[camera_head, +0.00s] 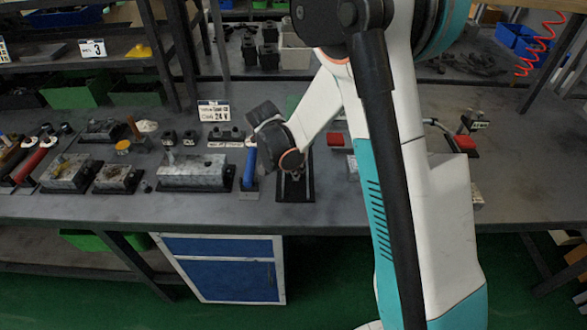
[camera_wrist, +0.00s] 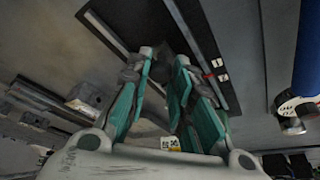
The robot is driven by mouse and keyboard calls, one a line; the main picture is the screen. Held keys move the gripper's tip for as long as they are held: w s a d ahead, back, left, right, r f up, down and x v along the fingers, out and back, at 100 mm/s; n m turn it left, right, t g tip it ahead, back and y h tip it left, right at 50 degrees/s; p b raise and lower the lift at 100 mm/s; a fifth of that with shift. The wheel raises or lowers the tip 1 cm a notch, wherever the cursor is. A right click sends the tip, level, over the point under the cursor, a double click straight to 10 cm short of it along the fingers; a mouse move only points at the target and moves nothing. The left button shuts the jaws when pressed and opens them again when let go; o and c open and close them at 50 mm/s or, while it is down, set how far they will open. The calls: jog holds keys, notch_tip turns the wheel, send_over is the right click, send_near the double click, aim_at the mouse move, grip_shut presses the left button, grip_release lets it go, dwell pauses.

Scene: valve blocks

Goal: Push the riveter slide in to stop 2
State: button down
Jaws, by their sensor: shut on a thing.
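The riveter's black base (camera_head: 296,195) lies on the bench beneath my wrist, partly hidden by it. In the wrist view its dark rail (camera_wrist: 110,35) runs diagonally, with small white labels and a red mark (camera_wrist: 207,76) along one side. My gripper (camera_wrist: 163,60) reaches down onto this rail with its teal fingers close together around a small dark part, seemingly the slide handle. That part is mostly hidden between the fingers. In the head view my gripper (camera_head: 292,172) is seen just above the base, its fingertips mostly hidden. I cannot tell which stop the slide is at.
A blue cylinder (camera_head: 250,165) stands close to the left of my gripper and also shows in the wrist view (camera_wrist: 308,50). Grey valve blocks (camera_head: 195,172) stand further left. A "24 V" sign (camera_head: 214,111) stands behind. A red block (camera_head: 335,139) lies to the right.

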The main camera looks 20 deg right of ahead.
jog(key=shift+w+d, duration=0.25)
jog(key=shift+w, duration=0.5)
jog(key=shift+w+d, duration=0.2)
jog(key=shift+w, duration=0.5)
jog(key=c, duration=1.4)
grip_release()
jog(key=shift+w, duration=0.15)
jog(key=shift+r, duration=0.1)
jog(key=v, duration=1.2)
